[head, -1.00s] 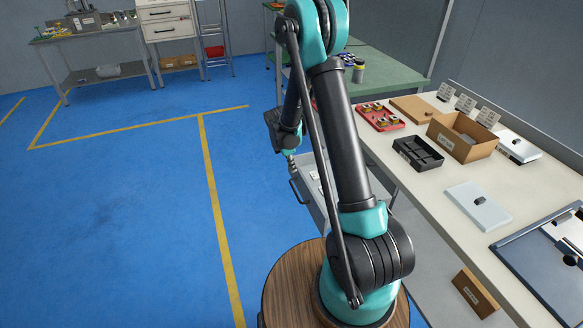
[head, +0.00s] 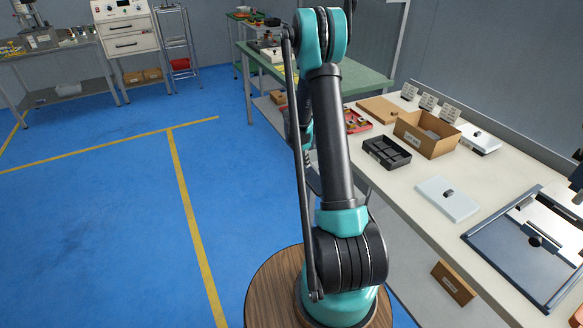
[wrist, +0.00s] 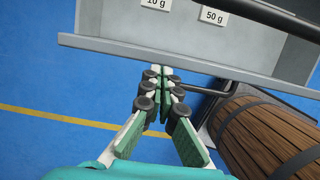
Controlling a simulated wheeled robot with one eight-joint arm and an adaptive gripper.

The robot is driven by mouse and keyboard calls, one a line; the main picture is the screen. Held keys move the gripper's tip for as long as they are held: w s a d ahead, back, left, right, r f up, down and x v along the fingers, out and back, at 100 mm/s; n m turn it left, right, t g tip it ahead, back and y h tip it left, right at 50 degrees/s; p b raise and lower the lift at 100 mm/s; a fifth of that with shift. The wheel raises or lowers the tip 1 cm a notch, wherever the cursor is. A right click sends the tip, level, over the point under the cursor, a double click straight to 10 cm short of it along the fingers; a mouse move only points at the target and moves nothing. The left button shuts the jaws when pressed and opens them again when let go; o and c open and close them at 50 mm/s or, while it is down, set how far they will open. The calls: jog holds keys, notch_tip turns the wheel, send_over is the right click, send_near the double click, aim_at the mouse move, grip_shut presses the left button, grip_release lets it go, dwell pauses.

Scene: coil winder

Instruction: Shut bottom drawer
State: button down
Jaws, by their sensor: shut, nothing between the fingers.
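A grey metal drawer (wrist: 130,47) fills the top of the wrist view, with white labels reading "10 g" and "50 g" inside it. A dark handle bar (wrist: 205,90) shows beside my fingers. My gripper (wrist: 160,72) is shut and empty, its fingertips at the drawer's near edge; I cannot tell whether they touch it. In the head view my arm hides the gripper and nearly all of the drawer, so how far it stands out from the bench is unclear there.
A long workbench (head: 405,188) runs along the right, with a cardboard box (head: 428,148), a black tray (head: 387,152) and a pale plate (head: 447,198) on it. A small carton (head: 454,283) sits below. The blue floor (head: 100,220) at left is clear.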

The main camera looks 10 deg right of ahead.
jog(key=shift+w+d, duration=0.2)
jog(key=shift+d, duration=0.65)
jog(key=shift+w+d, duration=0.15)
jog(key=shift+d, duration=0.65)
jog(key=shift+w+d, duration=0.2)
jog(key=shift+d, duration=0.65)
